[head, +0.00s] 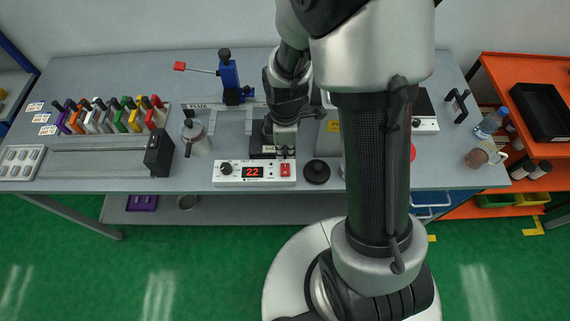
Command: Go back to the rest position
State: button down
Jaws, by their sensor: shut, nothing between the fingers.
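My gripper (285,152) points down over the middle of the grey bench (90,72), just behind the white control box (228,180) with a red "22" display. It is shut and holds nothing. Its fingertips are small in this view, and I cannot tell whether they touch anything below. My arm comes down from the top of the picture and hides part of the bench to the right of the gripper.
A blue press with a red handle (229,74) stands behind and left of my gripper. A black knob (316,172) sits right of the box. A metal pot (195,137) and a rack of coloured-handled tools (110,117) are left. An orange shelf (500,75) is at right.

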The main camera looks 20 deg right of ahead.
jog(key=shift+r, duration=0.6)
jog(key=s+r+m+t, duration=0.1)
jog(key=s+r+m, duration=0.15)
jog(key=r, duration=0.45)
jog(key=s+r+m+t, duration=0.1)
jog(key=r+m, duration=0.3)
jog(key=r, duration=0.3)
jog(key=s+r+m+t+b, duration=0.1)
jog(key=s+r+m+t, duration=0.1)
jog(key=s+r+m, duration=0.6)
jog(key=s, duration=0.3)
jog(key=shift+s+r+t+b, duration=0.3)
jog(key=shift+b, duration=0.1)
jog(key=c, duration=2.4)
grip_release()
